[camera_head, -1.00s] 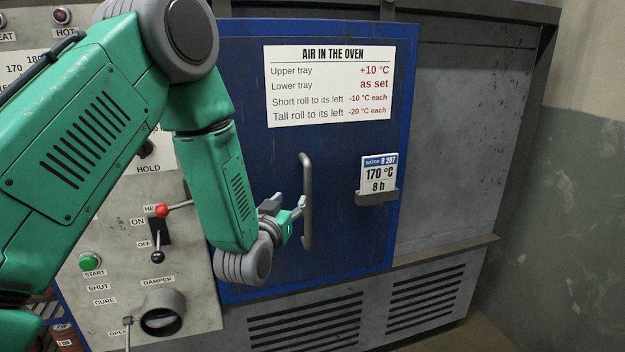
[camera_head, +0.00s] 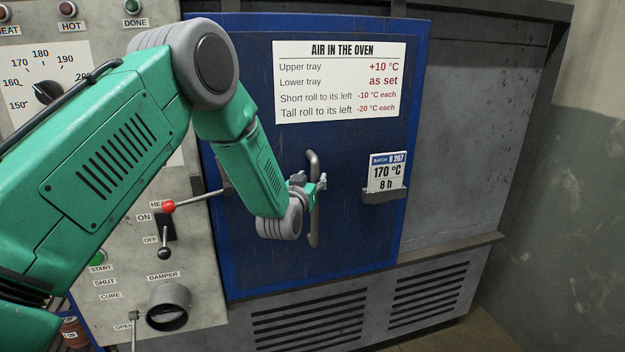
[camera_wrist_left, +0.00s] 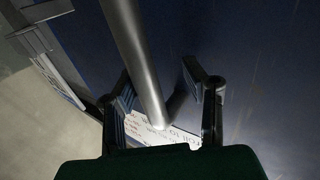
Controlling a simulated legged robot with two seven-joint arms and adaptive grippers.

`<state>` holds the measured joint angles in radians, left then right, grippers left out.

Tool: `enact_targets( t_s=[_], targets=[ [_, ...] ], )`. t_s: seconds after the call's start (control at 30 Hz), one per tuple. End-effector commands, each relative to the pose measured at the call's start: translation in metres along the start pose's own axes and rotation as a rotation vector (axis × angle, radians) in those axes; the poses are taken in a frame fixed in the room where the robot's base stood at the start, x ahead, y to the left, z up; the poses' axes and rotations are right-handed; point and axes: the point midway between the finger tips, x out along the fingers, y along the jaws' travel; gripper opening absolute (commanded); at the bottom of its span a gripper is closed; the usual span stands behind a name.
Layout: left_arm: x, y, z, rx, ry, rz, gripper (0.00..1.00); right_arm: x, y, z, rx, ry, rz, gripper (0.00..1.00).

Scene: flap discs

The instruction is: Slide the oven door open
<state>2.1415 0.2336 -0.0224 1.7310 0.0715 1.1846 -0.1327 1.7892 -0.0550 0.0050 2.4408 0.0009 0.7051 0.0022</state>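The blue oven door (camera_head: 345,265) fills the middle of the head view, closed across the oven front. My left gripper (camera_head: 318,185) is at the handle's upper half. In the left wrist view the left gripper (camera_wrist_left: 163,88) is open, one finger on each side of the bar, with a clear gap on the right side. My right gripper is in neither view.
A label sign (camera_head: 340,82) and a batch card holder (camera_head: 384,195) are on the door. The control panel (camera_head: 120,240) with a red-knobbed lever (camera_head: 168,206) and damper pipe (camera_head: 168,307) is left. A bare grey oven panel (camera_head: 460,150) lies right of the door.

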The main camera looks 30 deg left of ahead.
Motion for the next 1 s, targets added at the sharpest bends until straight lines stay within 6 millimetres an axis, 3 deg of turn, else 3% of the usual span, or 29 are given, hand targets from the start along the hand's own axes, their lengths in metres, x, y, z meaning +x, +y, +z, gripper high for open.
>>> enact_targets(
  t_s=[0.03, 0.13, 0.17, 0.37, 0.67, 0.83, 1.0],
  targets=[
    [0.000, 0.000, 0.000, -0.001, 0.001, 0.001, 0.39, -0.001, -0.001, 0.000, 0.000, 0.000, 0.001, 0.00],
    [0.000, 0.002, -0.001, 0.000, 0.001, 0.002, 0.04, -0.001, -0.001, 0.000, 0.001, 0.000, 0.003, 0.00],
    [0.000, 0.004, -0.001, 0.001, 0.000, 0.001, 0.00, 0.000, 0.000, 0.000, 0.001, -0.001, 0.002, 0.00],
    [0.000, 0.016, -0.002, 0.010, -0.001, 0.001, 0.00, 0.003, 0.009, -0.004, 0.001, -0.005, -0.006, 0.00],
    [0.004, 0.017, -0.004, -0.001, 0.009, 0.006, 0.00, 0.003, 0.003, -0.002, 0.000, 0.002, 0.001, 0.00],
    [0.014, 0.036, -0.006, -0.003, 0.014, 0.009, 0.00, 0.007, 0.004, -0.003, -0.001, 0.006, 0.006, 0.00],
    [0.036, 0.068, -0.004, 0.000, 0.011, 0.011, 0.00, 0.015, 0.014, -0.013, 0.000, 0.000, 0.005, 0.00]
  ],
)
